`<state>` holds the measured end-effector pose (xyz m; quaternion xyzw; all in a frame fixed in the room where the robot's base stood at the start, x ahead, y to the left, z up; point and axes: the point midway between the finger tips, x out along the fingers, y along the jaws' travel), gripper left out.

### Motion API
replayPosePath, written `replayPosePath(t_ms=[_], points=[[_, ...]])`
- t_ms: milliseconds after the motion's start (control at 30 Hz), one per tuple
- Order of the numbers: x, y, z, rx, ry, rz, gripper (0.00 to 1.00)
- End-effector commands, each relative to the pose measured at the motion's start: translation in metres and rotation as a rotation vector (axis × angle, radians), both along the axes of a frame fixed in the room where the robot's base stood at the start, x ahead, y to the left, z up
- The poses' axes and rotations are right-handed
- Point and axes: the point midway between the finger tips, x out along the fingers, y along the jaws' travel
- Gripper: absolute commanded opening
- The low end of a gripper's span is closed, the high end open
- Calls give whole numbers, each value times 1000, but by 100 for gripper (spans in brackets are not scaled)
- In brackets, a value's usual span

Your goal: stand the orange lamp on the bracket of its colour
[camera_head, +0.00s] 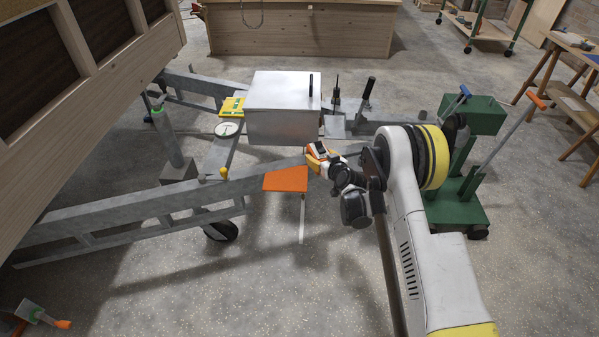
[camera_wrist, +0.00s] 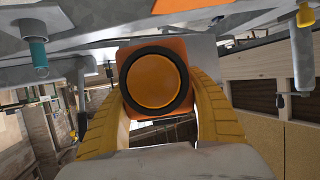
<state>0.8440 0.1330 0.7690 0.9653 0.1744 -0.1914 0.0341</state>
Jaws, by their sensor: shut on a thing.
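The orange lamp (camera_wrist: 154,78) fills the middle of the wrist view: a squarish orange body with a round amber lens in a black ring. The yellow fingers of my gripper (camera_wrist: 160,105) are shut on it from both sides. In the head view my gripper (camera_head: 317,156) holds the lamp beside the trailer frame, just right of the orange bracket (camera_head: 287,180). The lamp is small there and partly covered by the fingers. The bracket is a flat orange plate at the frame's side, apart from the lamp. An orange plate edge (camera_wrist: 190,4) also shows at the top of the wrist view.
The grey trailer frame (camera_head: 130,208) runs behind the bracket. A green stand (camera_head: 462,190) is to the right. The floor in front is mostly clear.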

Motion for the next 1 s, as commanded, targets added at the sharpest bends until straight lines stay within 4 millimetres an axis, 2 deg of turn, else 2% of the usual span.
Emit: replayPosePath(t_ms=[233, 433, 633, 867, 1000], points=[[21, 60, -42, -1, -1, 5, 19], [34, 91, -61, -1, 0, 3, 19], [37, 99, -69, 1, -1, 1, 19], [37, 99, -104, 1, -1, 1, 19], [37, 99, -103, 1, -1, 1, 19]])
